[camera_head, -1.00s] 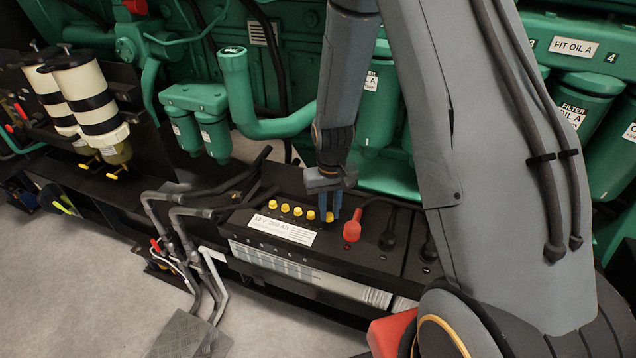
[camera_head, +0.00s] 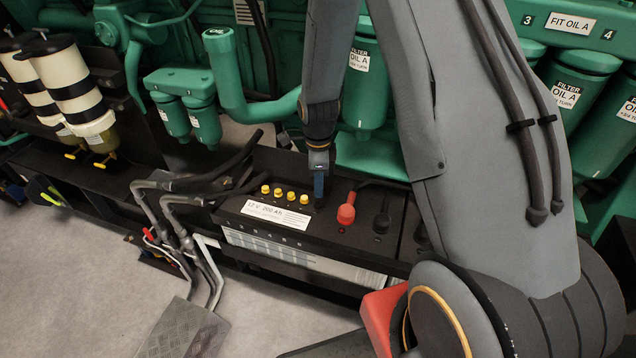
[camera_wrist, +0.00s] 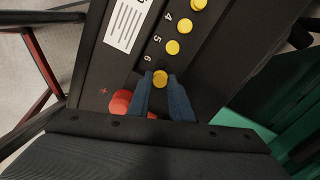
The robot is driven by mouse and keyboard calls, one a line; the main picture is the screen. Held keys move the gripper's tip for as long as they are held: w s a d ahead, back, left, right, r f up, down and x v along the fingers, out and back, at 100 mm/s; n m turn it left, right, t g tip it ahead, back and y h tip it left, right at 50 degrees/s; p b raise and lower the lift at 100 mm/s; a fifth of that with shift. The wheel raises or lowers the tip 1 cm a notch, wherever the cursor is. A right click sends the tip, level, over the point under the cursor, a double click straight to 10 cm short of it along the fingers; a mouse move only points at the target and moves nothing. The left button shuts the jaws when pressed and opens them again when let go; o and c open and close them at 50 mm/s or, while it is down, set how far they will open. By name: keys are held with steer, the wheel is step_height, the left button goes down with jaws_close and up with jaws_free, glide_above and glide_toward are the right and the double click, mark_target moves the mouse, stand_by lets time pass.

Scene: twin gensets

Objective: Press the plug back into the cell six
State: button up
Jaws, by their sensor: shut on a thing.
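The black battery (camera_head: 258,230) has a row of yellow plugs along its top. My gripper (camera_head: 319,195) is over the right end of that row in the head view, pointing down, and hides the plug there. In the wrist view my gripper's blue fingers (camera_wrist: 167,85) are shut on a yellow plug (camera_wrist: 160,78) beside the printed 6. Other yellow plugs (camera_wrist: 172,47) sit in a line beyond it, by the 5 and 4. I cannot tell whether the held plug is fully down in its cell.
A red terminal cap (camera_head: 346,213) stands just right of my gripper; it is close to a finger in the wrist view (camera_wrist: 120,101). A black terminal cap (camera_head: 382,222) is further right. Hoses (camera_head: 185,190) lie left of the battery. Green filters (camera_head: 365,85) stand behind.

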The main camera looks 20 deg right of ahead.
mark_target(318, 204)
steer(key=m, duration=0.4)
steer(key=shift+w+f, duration=0.15)
steer(key=shift+w, duration=0.1)
steer(key=shift+f+b, duration=1.7)
steer(key=shift+f, duration=0.9)
steer(key=shift+f, duration=0.15)
steer(key=o, duration=0.9)
steer(key=shift+r+p, duration=1.7)
steer(key=shift+r, duration=0.85)
